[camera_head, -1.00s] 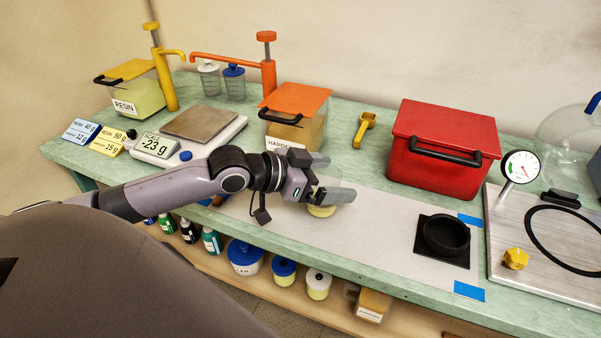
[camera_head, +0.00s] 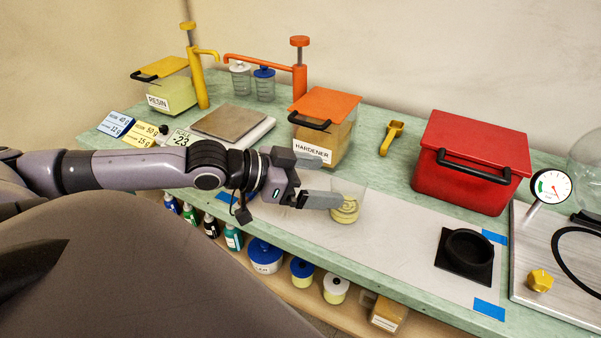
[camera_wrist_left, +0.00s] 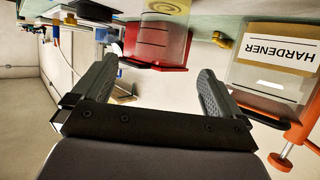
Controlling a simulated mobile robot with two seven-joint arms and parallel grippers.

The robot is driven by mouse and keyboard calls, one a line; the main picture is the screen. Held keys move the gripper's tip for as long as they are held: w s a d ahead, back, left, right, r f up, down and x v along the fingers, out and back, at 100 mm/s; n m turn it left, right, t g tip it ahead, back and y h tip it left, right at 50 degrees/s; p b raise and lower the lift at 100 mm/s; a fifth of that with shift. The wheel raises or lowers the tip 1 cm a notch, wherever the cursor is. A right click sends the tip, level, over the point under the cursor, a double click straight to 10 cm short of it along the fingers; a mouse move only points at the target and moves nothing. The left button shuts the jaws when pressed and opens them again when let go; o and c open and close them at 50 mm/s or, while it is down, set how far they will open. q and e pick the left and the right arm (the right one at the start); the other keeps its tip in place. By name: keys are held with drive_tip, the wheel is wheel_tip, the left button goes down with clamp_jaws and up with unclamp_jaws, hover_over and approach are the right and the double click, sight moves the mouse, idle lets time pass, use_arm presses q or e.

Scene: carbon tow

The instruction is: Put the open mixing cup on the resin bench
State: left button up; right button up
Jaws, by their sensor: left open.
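The open mixing cup (camera_head: 346,208) is clear, with a yellowish swirled content at its bottom. It stands upright on the pale mat on the resin bench (camera_head: 385,168). In the left wrist view the cup (camera_wrist_left: 163,38) shows upside down beyond the fingers. My left gripper (camera_head: 328,180) is open, just to the left of the cup, with one finger close to its side in the head view. Nothing shows between the fingertips (camera_wrist_left: 157,80) in the wrist view. My right gripper is in neither view.
The hardener box (camera_head: 322,125) stands behind the gripper, and the scale (camera_head: 229,124) is behind my left arm. A red box (camera_head: 471,160), a black ring holder (camera_head: 467,252) and a gauge plate (camera_head: 560,260) are at the right. The mat between cup and holder is clear.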

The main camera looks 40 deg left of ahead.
use_arm(q)
drive_tip(key=shift+p+v, duration=1.55)
drive_tip(key=shift+v, duration=0.05)
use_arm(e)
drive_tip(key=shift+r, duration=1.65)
use_arm(q)
drive_tip(key=shift+s, duration=0.1)
